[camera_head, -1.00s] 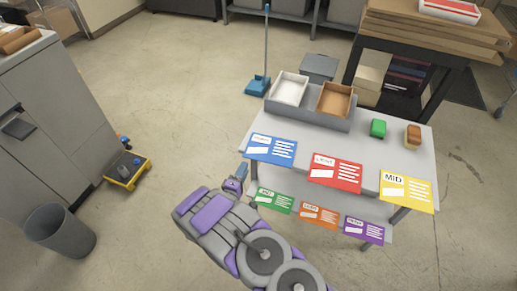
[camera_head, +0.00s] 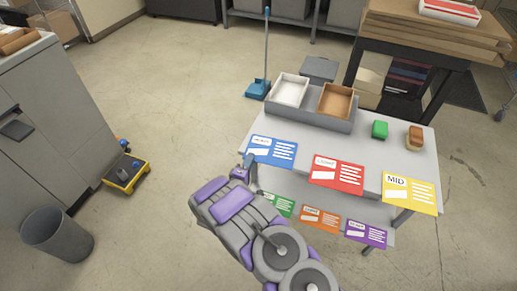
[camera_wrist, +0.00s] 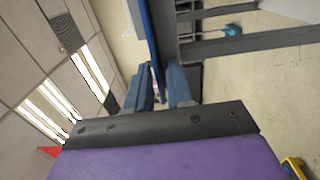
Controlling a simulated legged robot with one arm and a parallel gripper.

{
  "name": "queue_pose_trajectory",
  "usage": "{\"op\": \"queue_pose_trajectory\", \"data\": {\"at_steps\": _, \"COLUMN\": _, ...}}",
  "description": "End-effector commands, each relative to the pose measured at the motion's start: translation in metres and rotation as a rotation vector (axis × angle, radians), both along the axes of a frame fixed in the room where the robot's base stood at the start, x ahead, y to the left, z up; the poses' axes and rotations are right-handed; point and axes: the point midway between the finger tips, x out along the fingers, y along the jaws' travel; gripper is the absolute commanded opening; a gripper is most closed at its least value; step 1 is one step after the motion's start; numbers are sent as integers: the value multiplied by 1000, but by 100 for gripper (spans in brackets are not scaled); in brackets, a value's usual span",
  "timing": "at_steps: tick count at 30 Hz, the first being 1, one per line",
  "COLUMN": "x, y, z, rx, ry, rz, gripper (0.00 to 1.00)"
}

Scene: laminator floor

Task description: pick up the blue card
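The blue card (camera_head: 272,151) hangs at the front left edge of the grey table (camera_head: 380,155), left of the red card (camera_head: 336,174). My gripper (camera_head: 248,161) is at the card's left edge in the head view. In the wrist view the blue card (camera_wrist: 153,40) shows nearly edge-on, and its near end reaches between the two blue-grey fingers of my gripper (camera_wrist: 160,88). The fingers stand apart with a gap between them. Whether either finger touches the card is hard to tell.
The yellow card (camera_head: 408,193) is at the right of the same edge. Green, orange (camera_head: 319,218) and purple (camera_head: 366,233) cards hang lower; my arm partly covers the green one (camera_head: 279,205). A grey bin (camera_head: 57,232) and a yellow cart (camera_head: 126,174) stand left on open floor.

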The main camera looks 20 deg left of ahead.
Motion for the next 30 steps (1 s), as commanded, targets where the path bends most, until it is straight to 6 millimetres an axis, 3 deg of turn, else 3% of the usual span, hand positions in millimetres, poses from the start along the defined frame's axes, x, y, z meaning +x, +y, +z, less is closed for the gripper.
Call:
{"op": "queue_pose_trajectory", "data": {"at_steps": 6, "x": 0, "y": 0, "z": 0, "rx": 0, "ry": 0, "rz": 0, "gripper": 0}}
{"op": "queue_pose_trajectory", "data": {"at_steps": 30, "x": 0, "y": -1, "z": 3, "rx": -3, "ry": 4, "rz": -1, "gripper": 0}}
